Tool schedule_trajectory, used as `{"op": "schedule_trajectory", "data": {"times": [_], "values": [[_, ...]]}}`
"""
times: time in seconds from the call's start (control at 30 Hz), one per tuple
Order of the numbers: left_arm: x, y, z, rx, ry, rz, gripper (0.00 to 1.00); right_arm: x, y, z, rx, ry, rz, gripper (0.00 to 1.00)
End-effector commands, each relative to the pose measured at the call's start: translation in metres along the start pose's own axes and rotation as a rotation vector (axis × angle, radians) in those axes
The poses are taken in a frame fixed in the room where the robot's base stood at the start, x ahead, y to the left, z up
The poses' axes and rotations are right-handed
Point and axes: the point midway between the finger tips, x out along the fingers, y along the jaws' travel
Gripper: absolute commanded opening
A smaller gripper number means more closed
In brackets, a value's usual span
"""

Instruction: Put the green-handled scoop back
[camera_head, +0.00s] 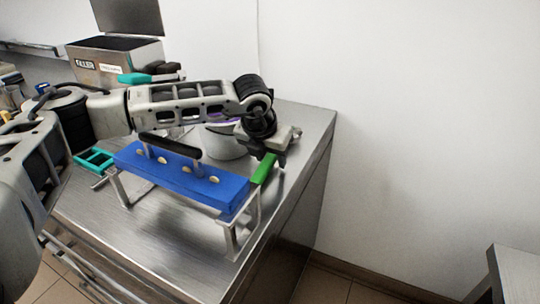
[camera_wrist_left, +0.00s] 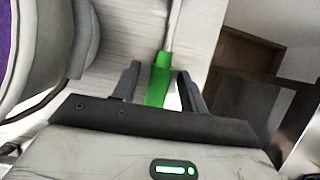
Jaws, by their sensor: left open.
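The green-handled scoop (camera_head: 265,168) is at the right end of a blue rack (camera_head: 180,182) on metal legs; only its green handle shows clearly in the head view. My left gripper (camera_head: 280,153) is just above and behind that handle. In the left wrist view, the green handle (camera_wrist_left: 158,82) lies between the two open fingers of my left gripper (camera_wrist_left: 160,78), with a thin metal shaft running up from it. The fingers are apart, with a gap visible at the right side of the handle. The scoop's bowl is hidden. My right gripper does not show.
A pale round tub (camera_head: 226,146) with purple contents stands behind the blue rack; my arm partly covers it. A teal frame (camera_head: 95,161) is at left. The steel counter (camera_head: 150,235) is bare in front.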

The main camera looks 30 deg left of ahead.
Motion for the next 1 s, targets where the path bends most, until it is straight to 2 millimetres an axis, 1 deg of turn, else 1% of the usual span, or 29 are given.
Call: {"op": "schedule_trajectory", "data": {"times": [0.03, 0.07, 0.17, 0.27, 0.4, 0.5, 0.6, 0.7, 0.8, 1.0], "values": [[-0.004, 0.0, 0.002, 0.0, -0.001, 0.0, 0.43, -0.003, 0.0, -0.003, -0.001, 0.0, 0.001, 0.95], [-0.005, 0.0, 0.002, 0.0, -0.002, -0.001, 0.43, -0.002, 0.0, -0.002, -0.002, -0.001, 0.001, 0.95], [-0.018, 0.0, 0.002, -0.001, -0.003, -0.002, 0.43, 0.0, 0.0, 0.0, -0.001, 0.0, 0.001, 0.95], [-0.038, 0.0, 0.002, 0.0, -0.005, -0.002, 0.43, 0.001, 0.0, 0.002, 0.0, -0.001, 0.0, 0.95], [-0.069, 0.0, 0.001, 0.001, -0.005, -0.001, 0.43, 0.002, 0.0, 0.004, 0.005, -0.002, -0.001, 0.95], [-0.089, 0.0, 0.001, 0.0, -0.004, -0.001, 0.43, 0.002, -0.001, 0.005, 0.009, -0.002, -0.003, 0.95], [-0.105, -0.001, 0.001, 0.0, -0.003, -0.002, 0.43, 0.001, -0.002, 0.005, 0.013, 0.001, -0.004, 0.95], [-0.115, 0.0, 0.001, 0.0, -0.002, -0.001, 0.43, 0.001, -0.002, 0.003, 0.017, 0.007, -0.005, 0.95], [-0.121, 0.0, 0.001, 0.001, 0.0, 0.0, 0.43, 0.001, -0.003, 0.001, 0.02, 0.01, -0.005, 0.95], [-0.122, 0.0, 0.001, 0.0, 0.0, -0.001, 0.43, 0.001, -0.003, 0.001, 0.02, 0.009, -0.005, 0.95]]}}
